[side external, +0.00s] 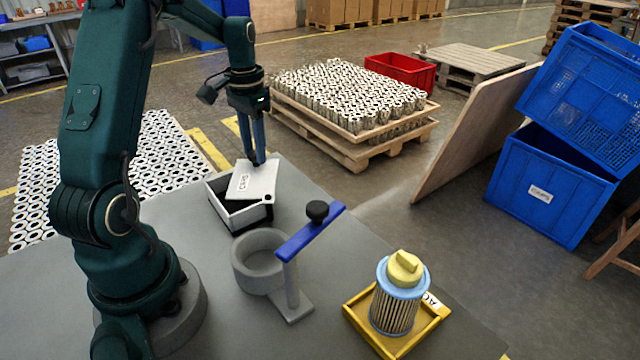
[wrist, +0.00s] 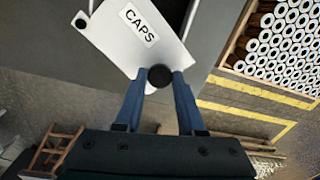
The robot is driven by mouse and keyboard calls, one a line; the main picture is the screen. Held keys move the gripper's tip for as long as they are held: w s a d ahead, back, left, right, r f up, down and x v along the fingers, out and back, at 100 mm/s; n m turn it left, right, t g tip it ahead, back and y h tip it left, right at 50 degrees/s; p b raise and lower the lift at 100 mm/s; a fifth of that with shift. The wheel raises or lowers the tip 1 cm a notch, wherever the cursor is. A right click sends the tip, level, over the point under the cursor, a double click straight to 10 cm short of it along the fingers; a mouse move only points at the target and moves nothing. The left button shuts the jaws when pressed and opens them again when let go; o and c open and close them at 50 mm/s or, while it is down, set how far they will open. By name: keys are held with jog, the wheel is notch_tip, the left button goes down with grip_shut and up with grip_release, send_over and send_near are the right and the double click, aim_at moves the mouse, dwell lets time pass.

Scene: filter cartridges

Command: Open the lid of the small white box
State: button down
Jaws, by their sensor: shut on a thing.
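The small white box (side external: 250,217) stands on the grey table, and part of its dark inside shows. Its white lid (side external: 262,183), labelled CAPS, is tilted and raised at the far side, with its near end close to the box's front rim. The lid also shows in the wrist view (wrist: 105,30), with a black knob (wrist: 160,76) at its edge. My gripper (side external: 258,162) is at the lid's far edge. In the wrist view its blue fingers (wrist: 159,80) are shut on the knob from both sides.
A grey ring holder (side external: 258,262) with a blue clamp bar (side external: 310,232) and black knob stands just in front of the box. A filter cartridge (side external: 396,300) with a yellow cap sits in a yellow tray (side external: 358,318) at right. Bare table lies left of the box.

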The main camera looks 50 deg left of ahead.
jog(key=w+d+m, duration=0.8)
jog(key=d+m, duration=0.1)
jog(key=m, duration=0.4)
jog(key=shift+d, duration=0.2)
dwell(0.4)
jog(key=c, duration=0.5)
grip_release()
jog(key=shift+r, duration=0.1)
notch_tip(320, 180, up, 5)
